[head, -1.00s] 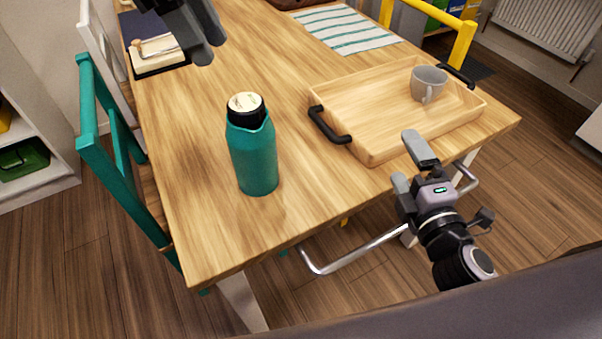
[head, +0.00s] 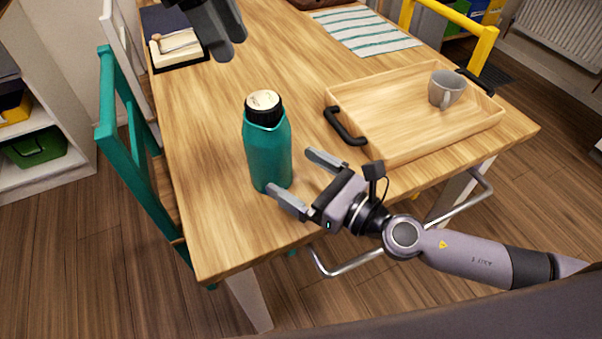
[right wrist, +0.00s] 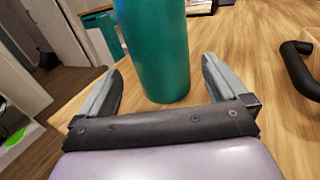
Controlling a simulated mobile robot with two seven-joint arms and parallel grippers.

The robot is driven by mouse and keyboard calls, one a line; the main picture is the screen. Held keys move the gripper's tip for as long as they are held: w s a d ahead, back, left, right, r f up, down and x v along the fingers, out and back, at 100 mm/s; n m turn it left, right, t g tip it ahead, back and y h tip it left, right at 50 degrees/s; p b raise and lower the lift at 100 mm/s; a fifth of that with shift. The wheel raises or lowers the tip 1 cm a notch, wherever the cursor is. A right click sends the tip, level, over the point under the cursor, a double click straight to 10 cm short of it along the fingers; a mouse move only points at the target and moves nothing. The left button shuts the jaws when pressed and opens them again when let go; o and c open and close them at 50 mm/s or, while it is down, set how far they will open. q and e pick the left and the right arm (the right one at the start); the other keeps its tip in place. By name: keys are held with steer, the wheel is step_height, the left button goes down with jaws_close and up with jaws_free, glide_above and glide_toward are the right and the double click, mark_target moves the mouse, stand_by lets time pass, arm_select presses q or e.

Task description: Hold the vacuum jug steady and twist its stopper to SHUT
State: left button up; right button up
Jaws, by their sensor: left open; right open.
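The teal vacuum jug (head: 267,155) stands upright on the wooden table, with its black stopper (head: 263,107) and pale round top facing up. My right gripper (head: 296,175) is open beside the jug's lower body, at its near right side. In the right wrist view the jug (right wrist: 162,50) stands just beyond and between the two spread fingers (right wrist: 160,88), with no clear contact. The stopper is out of the right wrist view.
A wooden tray (head: 395,153) with black handles lies right of the jug and holds a grey mug (head: 446,89). A striped cloth (head: 365,32) lies at the back. A teal chair (head: 135,160) stands at the left edge. The table left of the jug is clear.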

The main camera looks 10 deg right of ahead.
mark_target(269, 158)
steer(key=shift+x, duration=3.6)
steer(key=shift+f, duration=0.15)
